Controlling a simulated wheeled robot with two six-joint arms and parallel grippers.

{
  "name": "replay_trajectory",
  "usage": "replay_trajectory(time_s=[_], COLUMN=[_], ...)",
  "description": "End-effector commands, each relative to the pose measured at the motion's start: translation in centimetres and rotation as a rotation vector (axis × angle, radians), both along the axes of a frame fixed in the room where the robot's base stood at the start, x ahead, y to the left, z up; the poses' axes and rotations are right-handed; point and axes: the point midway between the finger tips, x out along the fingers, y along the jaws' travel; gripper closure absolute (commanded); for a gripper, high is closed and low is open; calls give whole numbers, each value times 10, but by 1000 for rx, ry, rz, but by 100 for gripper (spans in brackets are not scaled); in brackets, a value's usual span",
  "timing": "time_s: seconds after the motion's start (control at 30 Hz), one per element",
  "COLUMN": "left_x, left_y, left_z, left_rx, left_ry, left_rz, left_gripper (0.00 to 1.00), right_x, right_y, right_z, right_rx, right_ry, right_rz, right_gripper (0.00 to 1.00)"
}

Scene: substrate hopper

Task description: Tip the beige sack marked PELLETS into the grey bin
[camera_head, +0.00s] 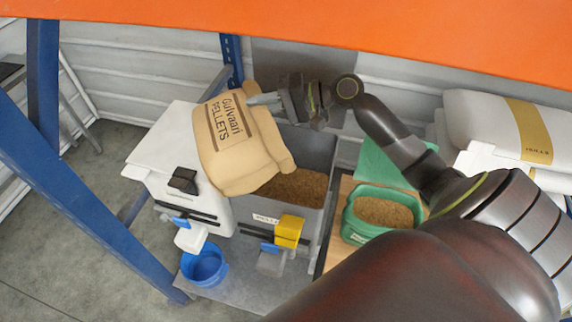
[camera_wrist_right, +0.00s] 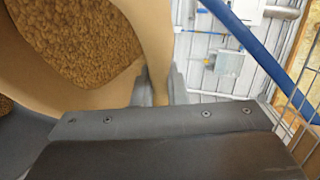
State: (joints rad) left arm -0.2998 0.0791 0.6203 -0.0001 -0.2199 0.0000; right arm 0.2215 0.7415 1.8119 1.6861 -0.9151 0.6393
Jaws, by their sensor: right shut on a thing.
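The beige sack marked PELLETS (camera_head: 232,140) is tilted over the left part of the grey bin (camera_head: 312,150), overlapping the white container on the left. Brown pellets (camera_head: 298,187) lie in the bin; the sack hides part of them. My right gripper (camera_head: 264,98) is shut on the sack's upper right edge. In the right wrist view the fingers (camera_wrist_right: 158,88) pinch a tan fold, and brown pellets (camera_wrist_right: 80,38) show inside a curved tan edge of the sack (camera_wrist_right: 150,30). I cannot tell whether pellets are falling. My left gripper is not in view.
A white lidded container (camera_head: 165,150) stands left of the bin, with a blue bucket (camera_head: 205,265) below. White sacks (camera_head: 500,125) lie farther right. Blue posts (camera_head: 80,190) and an orange beam (camera_head: 300,35) frame the area.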

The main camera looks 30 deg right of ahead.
Motion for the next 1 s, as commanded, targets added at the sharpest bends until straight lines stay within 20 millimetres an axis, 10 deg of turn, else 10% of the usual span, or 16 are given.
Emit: replay_trajectory(time_s=[1.0], left_x=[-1], left_y=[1], left_z=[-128], left_rx=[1], left_ry=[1], left_rz=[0], left_gripper=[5], right_x=[-14], right_y=[-54], right_z=[-39], right_rx=[402], right_ry=[-102], right_rz=[1], right_gripper=[100])
